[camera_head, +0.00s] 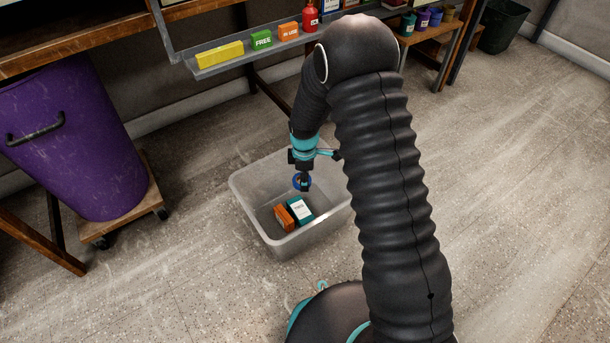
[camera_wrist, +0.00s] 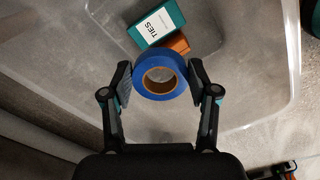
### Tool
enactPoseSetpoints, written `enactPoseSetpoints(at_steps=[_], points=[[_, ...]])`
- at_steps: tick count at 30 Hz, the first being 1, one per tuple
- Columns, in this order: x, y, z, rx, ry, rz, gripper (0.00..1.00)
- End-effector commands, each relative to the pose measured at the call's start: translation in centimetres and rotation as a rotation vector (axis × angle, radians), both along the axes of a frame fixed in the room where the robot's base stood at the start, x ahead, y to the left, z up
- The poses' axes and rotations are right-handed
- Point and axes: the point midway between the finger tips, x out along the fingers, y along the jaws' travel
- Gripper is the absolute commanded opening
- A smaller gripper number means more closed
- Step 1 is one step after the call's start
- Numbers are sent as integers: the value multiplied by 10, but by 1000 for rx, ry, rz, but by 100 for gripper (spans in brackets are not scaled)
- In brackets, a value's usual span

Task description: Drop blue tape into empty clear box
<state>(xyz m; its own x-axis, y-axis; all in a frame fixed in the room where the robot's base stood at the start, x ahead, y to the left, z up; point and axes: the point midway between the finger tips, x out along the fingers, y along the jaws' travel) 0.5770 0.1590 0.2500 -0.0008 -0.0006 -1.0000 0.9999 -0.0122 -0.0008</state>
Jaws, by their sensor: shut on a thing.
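The blue tape (camera_wrist: 160,98) is a roll with a tan core, held between the two fingers of my gripper (camera_wrist: 160,85) in the wrist view. In the head view my gripper (camera_head: 303,183) points down over the clear box (camera_head: 262,222), with the blue tape (camera_head: 301,180) at its tips. The clear box (camera_wrist: 276,62) also shows below the tape in the wrist view. It is not empty: a teal box with a white label reading TIES (camera_head: 300,209) and an orange box (camera_head: 284,218) lie inside it. My arm hides the box's right side in the head view.
A purple bin (camera_head: 65,135) stands on a wheeled wooden dolly (camera_head: 125,205) at left. A shelf behind holds a yellow box (camera_head: 219,55), a green box (camera_head: 262,40), an orange box (camera_head: 288,31) and a red bottle (camera_head: 310,17). Floor around the clear box is open.

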Motion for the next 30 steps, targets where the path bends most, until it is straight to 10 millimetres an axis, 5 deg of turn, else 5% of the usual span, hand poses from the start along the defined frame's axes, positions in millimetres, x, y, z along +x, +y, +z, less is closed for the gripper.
enactPoseSetpoints(at_steps=[5, 6, 9, 21, 30], points=[[0, 0, 0, 0, 0, 0, 30], [0, 0, 1, 0, 0, 0, 67], [0, 0, 1, 0, 0, 0, 89], [1, 0, 5, 0, -1, 0, 89], [1, 0, 54, 1, -4, 0, 89]])
